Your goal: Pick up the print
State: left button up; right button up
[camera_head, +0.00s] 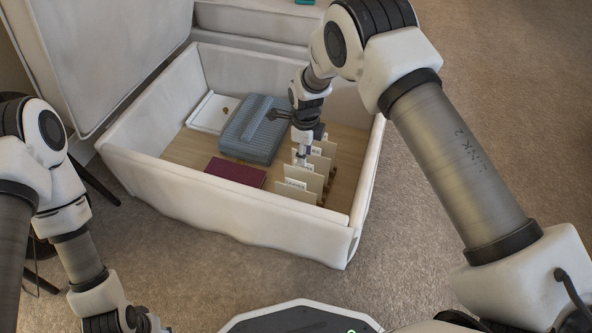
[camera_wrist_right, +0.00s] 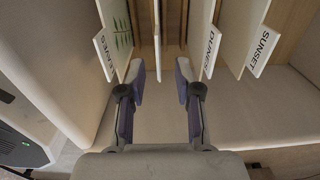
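Several cream divider cards (camera_head: 304,179) stand upright in a row inside an open white storage box (camera_head: 190,188). A print with green leaves (camera_wrist_right: 122,28) stands just right of the LEAVES divider, partly hidden. Thin edges of upright sheets (camera_wrist_right: 158,28) show beyond the fingertips. My right gripper (camera_wrist_right: 160,72) is open among the dividers, with nothing held between its fingers. My left gripper (camera_head: 130,323) is at the bottom left, its fingers cut off.
A grey-blue folded cloth (camera_head: 252,140), a maroon book (camera_head: 236,172) and a white framed item (camera_head: 212,113) lie on the box's wooden floor. The raised lid (camera_head: 110,50) stands at the back left. The box walls surround the dividers. Carpet (camera_head: 480,120) is clear on the right.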

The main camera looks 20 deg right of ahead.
aim_at(303, 170)
notch_tip(303, 170, down, 8)
jog(key=b, duration=0.5)
jog(key=shift+s+a, duration=0.1)
jog(key=shift+r, duration=0.15)
grip_shut()
